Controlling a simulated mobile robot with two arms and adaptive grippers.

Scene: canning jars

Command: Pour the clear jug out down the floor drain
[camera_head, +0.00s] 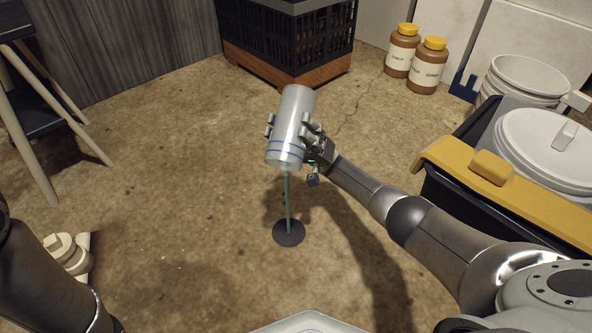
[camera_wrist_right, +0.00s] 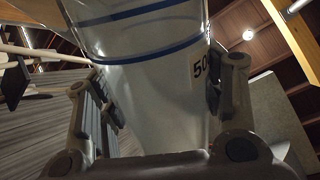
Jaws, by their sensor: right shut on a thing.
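The clear jug (camera_head: 293,122) is a translucent cylinder with blue bands, held tilted in the air with its mouth end down. My right gripper (camera_head: 297,130) is shut around its side. In the right wrist view the jug (camera_wrist_right: 160,85) stands between the two fingers of my right gripper (camera_wrist_right: 155,110), with blue lines and part of a number showing. A thin stream of liquid (camera_head: 287,195) falls from the jug's lower end to the dark round floor drain (camera_head: 289,232), landing within it. My left gripper is out of view; only my left arm shows at the lower left.
A black crate (camera_head: 285,40) on a wooden base stands at the back. Two brown jars (camera_head: 402,50) with yellow lids, a white bucket (camera_head: 530,78) and a black tub with a yellow rim (camera_head: 530,180) are on the right. A wooden-legged stand (camera_head: 35,165) is at the left. Floor around the drain is clear.

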